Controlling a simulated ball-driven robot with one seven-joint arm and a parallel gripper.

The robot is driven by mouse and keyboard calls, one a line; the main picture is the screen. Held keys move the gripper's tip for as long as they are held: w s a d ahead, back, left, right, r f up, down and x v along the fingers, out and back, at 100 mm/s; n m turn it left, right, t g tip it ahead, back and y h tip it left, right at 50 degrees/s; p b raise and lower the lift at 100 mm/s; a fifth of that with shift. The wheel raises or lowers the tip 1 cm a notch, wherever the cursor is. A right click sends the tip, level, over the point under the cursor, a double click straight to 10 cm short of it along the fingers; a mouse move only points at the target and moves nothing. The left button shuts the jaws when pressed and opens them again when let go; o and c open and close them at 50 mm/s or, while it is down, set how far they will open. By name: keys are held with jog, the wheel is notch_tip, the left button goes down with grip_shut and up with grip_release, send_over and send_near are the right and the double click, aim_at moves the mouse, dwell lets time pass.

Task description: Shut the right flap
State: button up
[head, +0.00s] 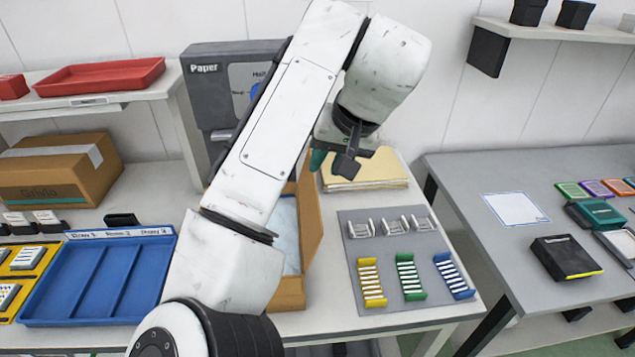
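An open cardboard box (288,297) stands on the white table, largely hidden behind my arm. Its right flap (312,222) stands raised along the box's right side. Pale bluish-white material (287,240) shows inside. The left side of the box and any other flaps are hidden. My gripper (332,163) is above and behind the raised flap, near its upper end in the picture; I cannot tell whether they touch. A dark green part shows at its left side. The finger gap is not clear from this angle.
Right of the box, a grey mat (347,222) holds several coloured racks and clips. A stack of cream folders (385,171) lies behind it. A blue tray (60,312) is at left, a grey paper dispenser (207,85) behind. A separate grey table (470,180) stands at right.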

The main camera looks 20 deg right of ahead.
aim_at(313, 187)
jog(key=p+x, duration=0.1)
jog(key=x, duration=0.8)
jog(key=shift+w+f, duration=0.2)
jog(key=shift+f, duration=0.15)
jog(key=shift+c, duration=0.2)
grip_shut()
dwell(0.8)
